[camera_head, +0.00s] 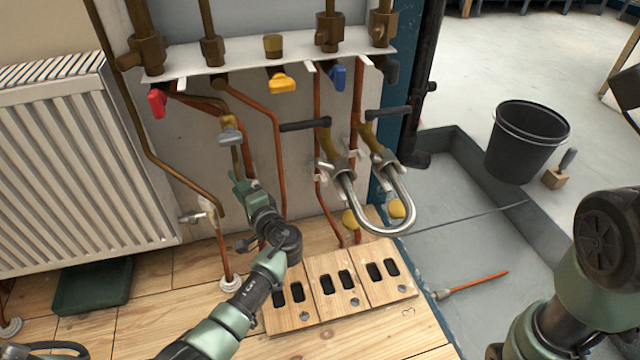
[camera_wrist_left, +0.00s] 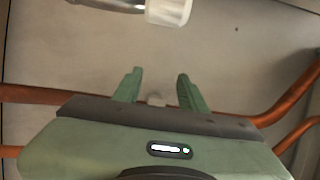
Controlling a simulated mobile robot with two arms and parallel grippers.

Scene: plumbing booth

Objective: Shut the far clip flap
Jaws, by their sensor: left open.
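My left gripper (camera_head: 238,180) is in front of the wall panel, beside the thin copper pipes and below a grey lever valve. Its green fingers (camera_wrist_left: 157,90) are apart in the left wrist view, with nothing held. A small pale block (camera_wrist_left: 156,99) shows between them, against the panel; I cannot tell whether it is part of a clip. Small white clips (camera_head: 321,179) (camera_head: 352,154) sit by the copper pipes right of the gripper. I cannot tell which piece is the far clip flap or how it stands. Only my right arm shows, at lower right; its gripper is out of view.
A white radiator (camera_head: 75,170) stands at left. A bent silver pipe (camera_head: 385,226) with two black-handled valves juts out at right. A slotted wooden board (camera_head: 318,312) lies below on the wooden floor. A black bucket (camera_head: 527,145) stands farther right. Copper pipe (camera_wrist_left: 35,94) crosses the wrist view.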

